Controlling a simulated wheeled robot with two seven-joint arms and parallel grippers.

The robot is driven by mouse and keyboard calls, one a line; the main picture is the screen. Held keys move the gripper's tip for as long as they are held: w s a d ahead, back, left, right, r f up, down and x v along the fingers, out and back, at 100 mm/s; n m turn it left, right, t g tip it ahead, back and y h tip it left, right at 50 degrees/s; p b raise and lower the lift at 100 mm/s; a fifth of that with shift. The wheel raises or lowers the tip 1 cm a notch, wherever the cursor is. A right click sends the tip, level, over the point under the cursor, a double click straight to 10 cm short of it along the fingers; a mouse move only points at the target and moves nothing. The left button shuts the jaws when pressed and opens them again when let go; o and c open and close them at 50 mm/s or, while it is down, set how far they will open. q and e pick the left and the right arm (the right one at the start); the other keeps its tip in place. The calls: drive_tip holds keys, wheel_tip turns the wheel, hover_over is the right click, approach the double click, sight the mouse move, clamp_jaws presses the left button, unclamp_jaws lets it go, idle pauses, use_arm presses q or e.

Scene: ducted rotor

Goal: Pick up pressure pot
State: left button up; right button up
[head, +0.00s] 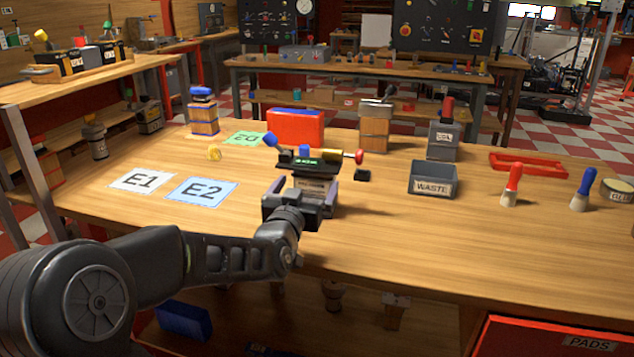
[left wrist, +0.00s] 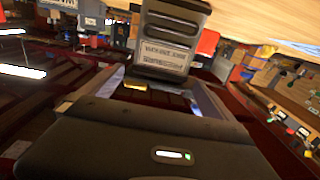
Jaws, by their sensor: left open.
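I cannot tell for sure which thing is the pressure pot; no readable label names it. A wood-banded pot with a blue top (head: 204,116) stands at the back left of the bench. Another wood-banded pot with a grey top (head: 375,128) stands at the back centre. My left gripper (head: 302,194) is open over the bench's front middle. Just beyond it stands a dark device (head: 308,163) with a blue knob, a brass cylinder and a red knob. In the left wrist view, a grey block with a label plate (left wrist: 165,54) shows beyond and between my fingers; contact cannot be told. My right gripper is not in view.
Flat E1 (head: 142,181) and E2 (head: 202,191) sheets lie left. A red bin (head: 295,128) stands behind the device. A grey WASTE bin (head: 433,182), a red tray (head: 525,165) and two brushes are right. The front right bench is clear.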

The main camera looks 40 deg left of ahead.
sight(315, 171)
use_arm(q)
drive_tip(key=shift+x, duration=1.3)
drive_tip(key=shift+x, duration=2.65)
drive_tip(key=shift+f, duration=0.15)
drive_tip(key=shift+c, duration=0.6)
drive_tip(key=c, duration=1.5)
drive_tip(key=shift+c, duration=0.5)
drive_tip(key=shift+r, duration=0.2)
wheel_tip(315, 171, up, 10)
drive_tip(key=shift+f+p, duration=0.1)
drive_tip(key=shift+p, duration=0.95)
